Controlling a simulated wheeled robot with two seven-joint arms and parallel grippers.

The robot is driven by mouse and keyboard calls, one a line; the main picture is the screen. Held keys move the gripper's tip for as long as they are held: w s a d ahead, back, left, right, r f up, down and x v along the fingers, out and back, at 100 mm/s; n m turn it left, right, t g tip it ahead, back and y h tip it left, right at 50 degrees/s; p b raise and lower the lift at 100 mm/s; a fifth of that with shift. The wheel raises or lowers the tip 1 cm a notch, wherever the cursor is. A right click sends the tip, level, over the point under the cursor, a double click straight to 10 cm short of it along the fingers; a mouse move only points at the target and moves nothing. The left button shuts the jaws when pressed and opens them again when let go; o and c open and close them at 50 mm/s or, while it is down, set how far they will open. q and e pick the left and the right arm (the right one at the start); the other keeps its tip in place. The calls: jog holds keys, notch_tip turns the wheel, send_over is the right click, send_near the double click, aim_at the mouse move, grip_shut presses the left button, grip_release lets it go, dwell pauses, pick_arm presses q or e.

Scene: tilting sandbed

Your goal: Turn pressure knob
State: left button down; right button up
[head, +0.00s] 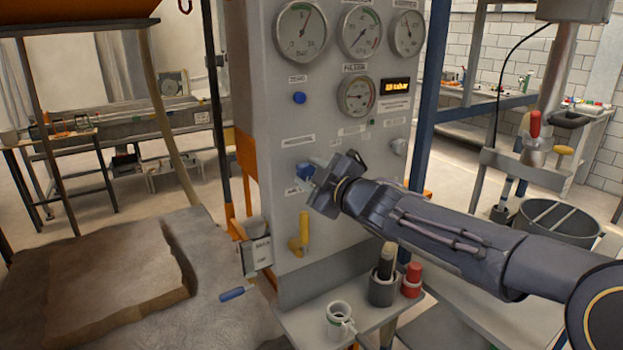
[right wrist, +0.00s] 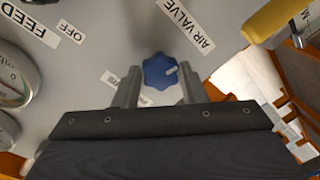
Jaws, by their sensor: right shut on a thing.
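A blue lobed knob (head: 304,172) sits on the front of the grey panel (head: 268,160). It also shows in the right wrist view (right wrist: 158,72), with a small pale pointer mark on its face. My right gripper (head: 314,174) reaches in from the right and is shut on this knob, one finger on each side of it in the right wrist view (right wrist: 157,86). Labels reading FEED, OFF and AIR VALVE are near it in that view. The gripper hides part of the knob in the head view. My left gripper is out of view.
Above are several round gauges (head: 358,97), a lit display (head: 395,86) and a blue button (head: 299,98). Below are a yellow handle (head: 304,230) and a shelf (head: 300,318) with a mug (head: 339,320), a dark cup and a red-topped item. A sandbed (head: 100,275) lies left.

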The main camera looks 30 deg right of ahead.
jog(key=n+b, duration=0.1)
jog(key=n, duration=0.3)
jog(key=shift+a+f+b, duration=0.1)
jog(key=shift+f+b, duration=0.05)
jog(key=shift+b, duration=0.15)
jog(key=shift+n+h+b, duration=0.4)
jog(key=shift+n+b, duration=0.4)
jog(key=shift+n, duration=1.4)
jog(key=o, duration=1)
